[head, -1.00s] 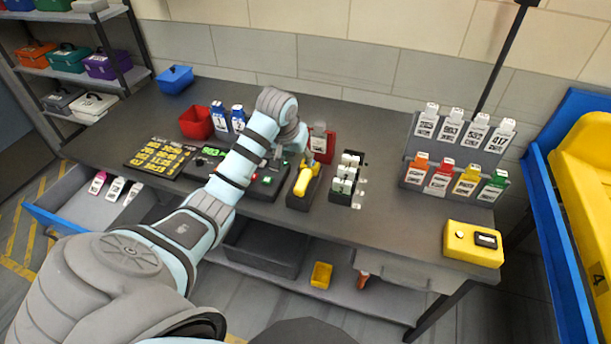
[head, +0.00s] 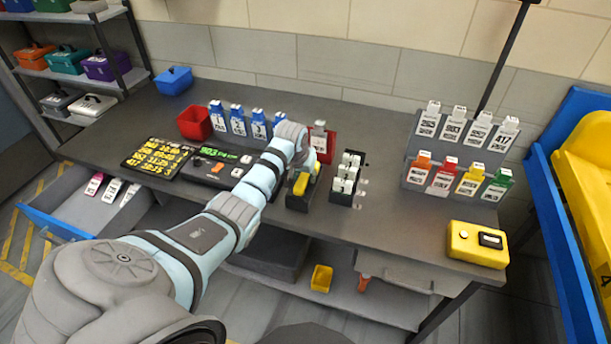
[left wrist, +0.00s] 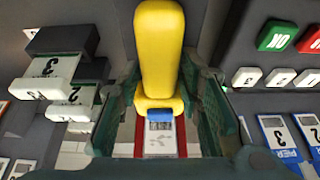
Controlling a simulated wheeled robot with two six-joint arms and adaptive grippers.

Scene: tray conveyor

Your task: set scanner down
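The yellow scanner (head: 300,185) is at a dark open holder (head: 298,204) near the middle of the bench. My left gripper (head: 306,170) is over it and hides its upper part. In the left wrist view, the scanner (left wrist: 160,60) lies between the two green fingers (left wrist: 160,125), close against both sides, with its blue-tipped end toward the bottom of the picture. The gripper looks shut on it. Whether the scanner rests on the holder's floor is hidden. My right gripper is not in view.
A rack of white tags (head: 345,185) stands just right of the holder, and a red tag stand (head: 322,148) behind it. A button panel (head: 215,165) and a yellow number board (head: 157,158) lie left. A yellow box (head: 477,245) sits at the front right.

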